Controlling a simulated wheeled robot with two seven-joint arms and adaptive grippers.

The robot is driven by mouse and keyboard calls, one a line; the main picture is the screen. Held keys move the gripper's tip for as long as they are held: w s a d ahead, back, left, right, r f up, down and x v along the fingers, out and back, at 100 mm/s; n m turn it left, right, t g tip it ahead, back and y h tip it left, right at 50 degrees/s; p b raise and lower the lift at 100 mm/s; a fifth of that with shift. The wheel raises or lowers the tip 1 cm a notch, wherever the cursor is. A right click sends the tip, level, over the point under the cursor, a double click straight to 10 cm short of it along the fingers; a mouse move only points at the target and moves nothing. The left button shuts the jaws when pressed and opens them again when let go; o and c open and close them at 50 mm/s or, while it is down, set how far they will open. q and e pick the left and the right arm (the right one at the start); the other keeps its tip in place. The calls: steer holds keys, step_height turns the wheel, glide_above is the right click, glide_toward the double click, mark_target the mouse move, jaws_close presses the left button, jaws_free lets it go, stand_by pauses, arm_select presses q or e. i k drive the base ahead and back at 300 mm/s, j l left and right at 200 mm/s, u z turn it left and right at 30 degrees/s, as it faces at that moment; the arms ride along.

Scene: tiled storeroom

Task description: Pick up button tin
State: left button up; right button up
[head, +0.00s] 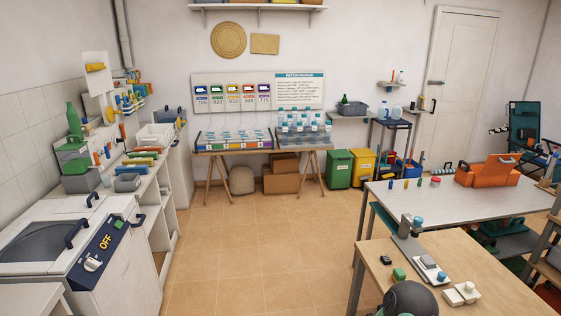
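A small round container with a red lid (435,181) stands on the long pale table (480,205) at the right. It may be the button tin, but it is too small to be sure. Several small colored bottles (405,184) stand in a row to its left. An orange bin (487,172) is on the same table, to its right. Neither of my grippers shows in the head view.
A nearer wooden table (455,262) holds a stand, small blocks and a dark round thing (408,298) cut by the bottom edge. A white washing machine (75,245) and cluttered counter line the left wall. The tiled floor (245,245) between is clear.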

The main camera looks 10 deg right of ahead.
mark_target(436, 181)
steer(key=i+j, duration=0.1)
steer(key=i, duration=1.85)
steer(key=i+l+z, duration=0.1)
steer(key=i+z, duration=0.3)
steer(key=i+j+z, duration=0.1)
steer(key=i+z, duration=0.3)
steer(key=i, duration=0.2)
steer(key=i+j+z, duration=0.25)
steer(key=i+z, duration=0.6)
steer(key=i+j+z, duration=0.1)
steer(key=z, duration=0.35)
steer(key=i+j+z, duration=0.25)
steer(key=i+z, duration=0.15)
